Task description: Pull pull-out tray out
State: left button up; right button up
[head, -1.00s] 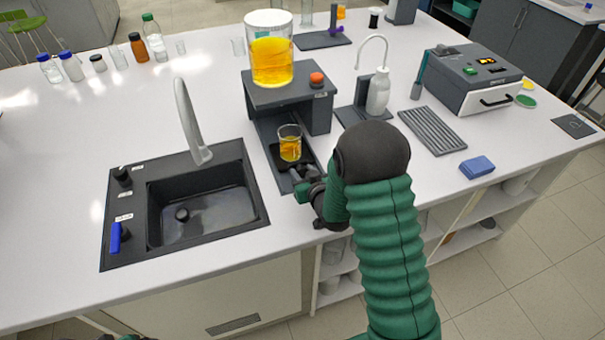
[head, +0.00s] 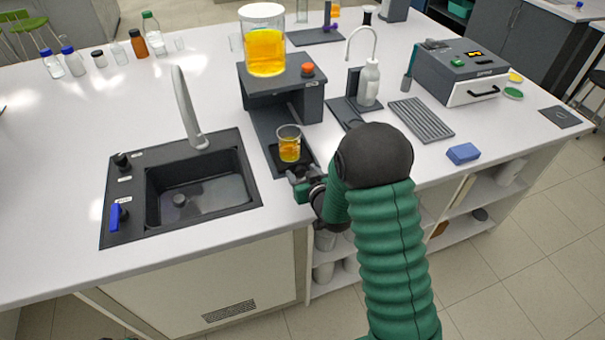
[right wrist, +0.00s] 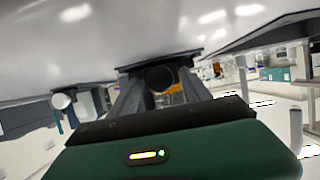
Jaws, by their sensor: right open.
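The pull-out tray (head: 274,155) is a dark plate low at the front of the dark grey membrane rig (head: 285,98). A small beaker of yellow liquid (head: 289,146) stands upright on it, clear of the rig's upper block. My right gripper (head: 300,176) is at the tray's front end, close to the bench edge. Its jaws are open. In the right wrist view a dark round end (right wrist: 160,78) shows between the fingers; I cannot tell whether they touch it. The tray's front and any handle are mostly hidden by the gripper. My left gripper is not in view.
A large vessel of yellow liquid (head: 265,45) stands on the rig. The sink (head: 195,190) with its tall tap (head: 186,108) is left of the tray. A wash bottle (head: 369,84), a ribbed rack (head: 421,119) and a blue block (head: 463,153) are to the right.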

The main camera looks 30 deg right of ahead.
jog(key=p+v, duration=0.1)
jog(key=v, duration=0.2)
jog(key=p+v, duration=0.1)
jog(key=v, duration=0.2)
jog(key=p+v, duration=0.1)
jog(key=v, duration=0.2)
jog(key=shift+r, duration=0.3)
jog(key=p+v, duration=0.1)
jog(key=p, duration=0.3)
jog(key=p+v, duration=0.1)
jog(key=p, duration=0.4)
jog(key=shift+s+a+r, duration=0.1)
jog(key=shift+s+r, duration=0.05)
jog(key=shift+r, duration=0.15)
jog(key=p+v, duration=0.2)
jog(key=f+p+v, duration=0.1)
jog(key=p+v, duration=0.2)
jog(key=shift+s+p, duration=0.15)
jog(key=shift+p, duration=0.2)
